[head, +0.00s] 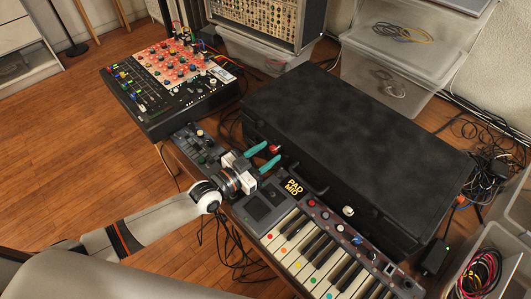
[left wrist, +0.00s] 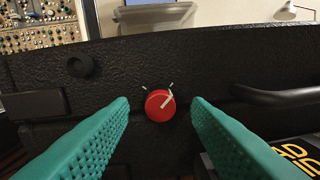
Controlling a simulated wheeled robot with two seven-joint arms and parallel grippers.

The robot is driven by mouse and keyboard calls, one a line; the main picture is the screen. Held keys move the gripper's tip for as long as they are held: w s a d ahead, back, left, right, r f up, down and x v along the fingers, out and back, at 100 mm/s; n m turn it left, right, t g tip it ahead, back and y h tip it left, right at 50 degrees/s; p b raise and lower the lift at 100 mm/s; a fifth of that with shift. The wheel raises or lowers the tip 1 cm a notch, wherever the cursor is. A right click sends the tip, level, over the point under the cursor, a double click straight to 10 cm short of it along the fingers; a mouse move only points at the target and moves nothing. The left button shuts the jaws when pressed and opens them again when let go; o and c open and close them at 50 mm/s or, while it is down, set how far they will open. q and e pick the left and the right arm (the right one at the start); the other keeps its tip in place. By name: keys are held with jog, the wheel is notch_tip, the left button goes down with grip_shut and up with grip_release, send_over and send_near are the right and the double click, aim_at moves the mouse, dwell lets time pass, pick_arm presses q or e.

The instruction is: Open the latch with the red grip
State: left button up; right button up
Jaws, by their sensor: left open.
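The latch with the red grip (left wrist: 158,108) sits on the front wall of the black case (head: 350,140). The red grip is a small round knob, and it also shows in the head view (head: 276,149). A white line on it points up and right, and two small white marks stand on the case above it. My left gripper (head: 273,151) is open, with its teal fingers pointing at the case front. In the left wrist view, the fingers stand left and right of the knob with a gap on both sides. Nothing is held. My right gripper is not in view.
A black handle (left wrist: 275,97) sticks out right of the red grip. A black round knob (left wrist: 81,65) is at upper left. A pale-gripped knob (head: 348,211) is further right. The keyboard (head: 320,245) and mixer (head: 165,85) crowd the table by my arm.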

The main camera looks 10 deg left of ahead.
pick_arm(q)
jog(key=shift+w+d, duration=0.1)
grip_shut()
jog(key=shift+n, duration=0.3)
jog(key=n+b, duration=0.1)
jog(key=n, duration=0.2)
jog(key=shift+f+n, duration=0.1)
jog(key=shift+n, duration=0.3)
jog(key=n+b, duration=0.1)
jog(key=n, duration=0.3)
jog(key=shift+n, duration=0.3)
jog(key=n+b, duration=0.1)
jog(key=n, duration=0.3)
jog(key=shift+n, duration=0.3)
jog(key=shift+n+b, duration=0.7)
jog(key=shift+n, duration=1.6)
jog(key=shift+t, duration=0.3)
